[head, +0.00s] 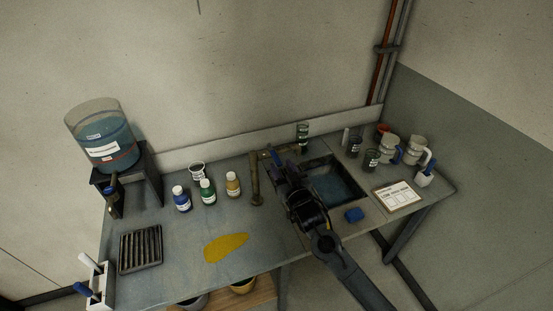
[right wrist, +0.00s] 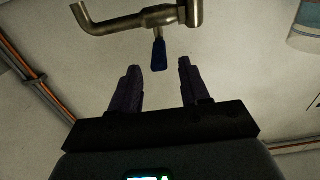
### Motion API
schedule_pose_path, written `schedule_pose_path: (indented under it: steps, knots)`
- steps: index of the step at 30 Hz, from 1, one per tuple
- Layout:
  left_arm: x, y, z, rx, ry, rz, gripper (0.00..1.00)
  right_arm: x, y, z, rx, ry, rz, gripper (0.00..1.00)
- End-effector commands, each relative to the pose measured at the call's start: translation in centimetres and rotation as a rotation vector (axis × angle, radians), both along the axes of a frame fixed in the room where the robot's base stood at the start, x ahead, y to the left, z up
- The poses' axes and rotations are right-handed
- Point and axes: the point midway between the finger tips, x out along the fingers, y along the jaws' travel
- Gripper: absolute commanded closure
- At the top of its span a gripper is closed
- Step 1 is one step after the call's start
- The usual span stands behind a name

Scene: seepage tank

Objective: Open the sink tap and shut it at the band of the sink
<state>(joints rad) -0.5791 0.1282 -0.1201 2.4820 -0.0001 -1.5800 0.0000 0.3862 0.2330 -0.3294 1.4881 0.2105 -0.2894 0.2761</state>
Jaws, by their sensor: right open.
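The sink (head: 337,187) is set into the right part of the bench and holds bluish water. Its band cannot be made out. The metal tap (right wrist: 150,18) with a bent spout and a blue lever (right wrist: 159,54) shows in the right wrist view. In the head view my right gripper (head: 276,156) is at the sink's back left edge and hides most of the tap. In the right wrist view the gripper (right wrist: 159,65) is open, with the lever's end between the fingertip lines; whether the fingers are level with it in depth I cannot tell. My left gripper is out of view.
A water tank (head: 103,140) on a stand is at the left. Bottles (head: 207,191), a slotted tray (head: 141,249) and a yellow patch (head: 226,246) lie left of the sink.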

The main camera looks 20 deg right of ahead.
Motion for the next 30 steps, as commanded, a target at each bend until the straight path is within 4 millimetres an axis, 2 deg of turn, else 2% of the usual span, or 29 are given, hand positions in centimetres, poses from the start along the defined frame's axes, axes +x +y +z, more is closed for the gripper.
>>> schedule_pose_path:
  steps: [3,10,15,25,30]
  knots:
    - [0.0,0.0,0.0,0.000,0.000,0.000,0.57,1.9,0.0,0.0,0.000,-0.001,-0.001,0.54]
    - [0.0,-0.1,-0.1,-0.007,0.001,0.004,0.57,4.3,0.1,0.0,0.000,0.000,0.000,0.54]
    - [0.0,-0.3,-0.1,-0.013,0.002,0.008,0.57,5.1,0.1,0.0,0.000,0.000,0.000,0.54]
    - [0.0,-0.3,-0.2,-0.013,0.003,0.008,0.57,5.2,0.1,0.0,0.000,0.000,0.001,0.54]
    - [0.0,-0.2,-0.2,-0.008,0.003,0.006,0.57,5.2,0.1,-0.1,0.000,0.000,0.000,0.79]
